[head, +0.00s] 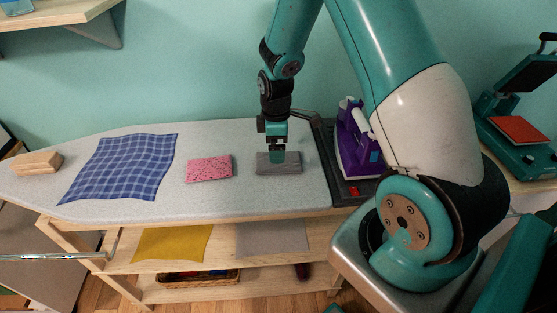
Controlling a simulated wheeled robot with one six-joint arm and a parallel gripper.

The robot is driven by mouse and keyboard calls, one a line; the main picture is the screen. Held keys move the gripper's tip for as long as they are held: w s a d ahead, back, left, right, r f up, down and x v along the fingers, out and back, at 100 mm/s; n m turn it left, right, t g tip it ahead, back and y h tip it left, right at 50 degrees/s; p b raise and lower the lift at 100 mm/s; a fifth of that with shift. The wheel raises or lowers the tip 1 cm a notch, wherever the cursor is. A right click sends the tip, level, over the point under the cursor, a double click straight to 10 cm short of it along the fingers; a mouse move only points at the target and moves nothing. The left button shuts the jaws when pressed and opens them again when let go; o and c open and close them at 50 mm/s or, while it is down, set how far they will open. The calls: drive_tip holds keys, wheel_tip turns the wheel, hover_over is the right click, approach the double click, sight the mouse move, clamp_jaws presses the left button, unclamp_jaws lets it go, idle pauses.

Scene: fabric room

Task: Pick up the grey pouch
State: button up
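The grey pouch (292,168) lies flat on the light ironing board (232,203), right of a pink speckled pouch (209,168). My gripper (278,156) points straight down over the grey pouch's middle and hides part of its upper edge. Its tips are at or just above the pouch; I cannot tell whether they touch it. The fingers are too small and overlapped to show whether they are open or shut.
A blue checked cloth (122,167) and a wooden block (37,163) lie to the left. A purple iron (354,140) stands close on the right. A yellow cloth (172,243) and a grey cloth (272,238) are on the shelf below. A heat press (520,110) is far right.

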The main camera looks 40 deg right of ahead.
drive_tip(key=shift+a+f+p, duration=0.2)
drive_tip(key=shift+f+p, duration=0.6)
drive_tip(key=shift+f, duration=1.8)
drive_tip(key=c, duration=0.6)
drive_tip(key=shift+r, duration=0.1)
drive_tip(key=shift+c, duration=0.2)
